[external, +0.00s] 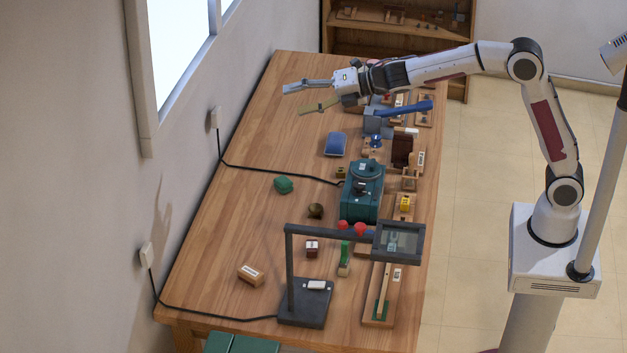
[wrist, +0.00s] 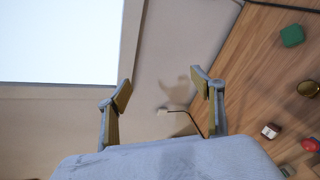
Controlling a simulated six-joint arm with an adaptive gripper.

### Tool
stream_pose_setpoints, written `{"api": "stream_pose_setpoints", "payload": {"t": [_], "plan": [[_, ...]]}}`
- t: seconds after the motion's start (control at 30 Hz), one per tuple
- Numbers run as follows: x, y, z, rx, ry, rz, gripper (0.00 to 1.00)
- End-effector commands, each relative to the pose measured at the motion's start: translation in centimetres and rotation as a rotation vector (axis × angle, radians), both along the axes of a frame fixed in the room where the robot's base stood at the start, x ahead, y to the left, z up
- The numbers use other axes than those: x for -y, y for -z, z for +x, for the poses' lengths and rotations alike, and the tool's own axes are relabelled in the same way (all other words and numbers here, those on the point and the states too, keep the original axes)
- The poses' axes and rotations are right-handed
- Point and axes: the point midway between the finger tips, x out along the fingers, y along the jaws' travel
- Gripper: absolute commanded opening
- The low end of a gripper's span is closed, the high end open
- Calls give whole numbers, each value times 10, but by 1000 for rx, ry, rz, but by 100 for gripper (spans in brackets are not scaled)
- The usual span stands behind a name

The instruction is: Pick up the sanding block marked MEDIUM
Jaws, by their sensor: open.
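My gripper (external: 295,100) is open and empty, held in the air above the far left part of the table. In the wrist view, the gripper's two fingers (wrist: 160,88) stand apart with nothing between them. Two small blocks with white labels lie on the table: a light wooden one (external: 250,274) near the front left, and a dark red one (external: 312,248) to its right. The dark red block also shows in the wrist view (wrist: 270,131). The lettering is too small to read, so I cannot tell which is marked MEDIUM. Both are well away from my gripper.
The wooden table (external: 210,255) also holds a green lump (external: 284,185), a brass cup (external: 316,210), a blue cushion-like item (external: 335,144), a teal machine (external: 362,193) and a dark lamp-like stand (external: 291,270). Black cables cross the left side. The left middle is mostly clear.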

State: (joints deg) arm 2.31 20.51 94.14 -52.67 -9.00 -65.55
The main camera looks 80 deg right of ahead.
Motion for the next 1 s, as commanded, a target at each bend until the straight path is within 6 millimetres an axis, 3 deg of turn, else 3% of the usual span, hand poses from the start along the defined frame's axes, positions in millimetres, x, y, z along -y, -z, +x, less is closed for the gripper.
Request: {"api": "stream_pose_setpoints", "payload": {"t": [0.2,0.5,0.8,1.0], "plan": [[-23,29,39,50,-166,-170,67],[-58,78,76,132,-399,-389,67],[-93,141,94,227,-640,-588,67],[-114,190,96,299,-803,-704,67]]}}
